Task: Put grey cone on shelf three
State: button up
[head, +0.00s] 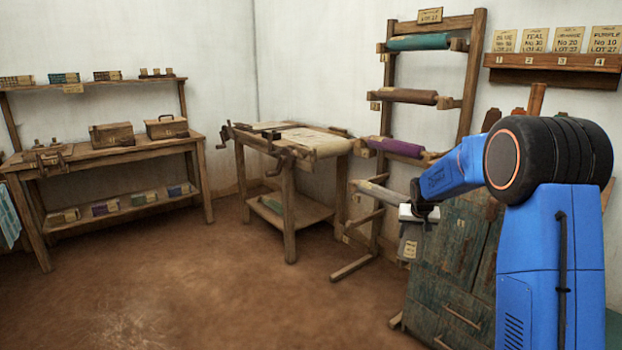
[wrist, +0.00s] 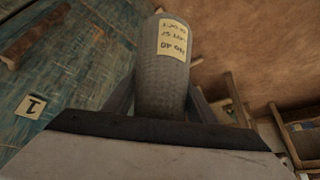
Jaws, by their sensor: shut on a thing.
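The grey cone (wrist: 160,85) is in my gripper (wrist: 160,104), with a finger on each side of it. It bears a cream label with dark writing, upside down in the wrist view. In the head view the cone (head: 411,232) hangs below my gripper (head: 412,216), in front of the teal wooden cabinet (head: 455,245). The gripper is shut on it and clear of the floor. A small plate marked 1 (wrist: 30,106) is on worn teal wood in the wrist view. I cannot tell which place is shelf three.
A wall shelf (head: 553,78) at upper right has plates numbered 1 to 4 and cards above. A wooden rack (head: 470,75) with cloth rolls stands behind my arm. A worktable (head: 290,190) and a bench (head: 100,155) stand left. The floor (head: 220,290) between is clear.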

jog(key=s+a+f, duration=0.2)
jog(key=s+f, duration=0.3)
jog(key=f, duration=0.6)
jog(key=s+a+f+n, duration=0.1)
jog(key=s+a+f, duration=0.2)
jog(key=f, duration=0.9)
jog(key=s+a+f+n+y, duration=0.1)
jog(key=s+a+f, duration=0.2)
jog(key=s+f, duration=0.6)
notch_tip(320, 180, down, 3)
jog(key=shift+a+f, duration=0.1)
jog(key=shift+a, duration=0.05)
jog(key=shift+w, duration=0.1)
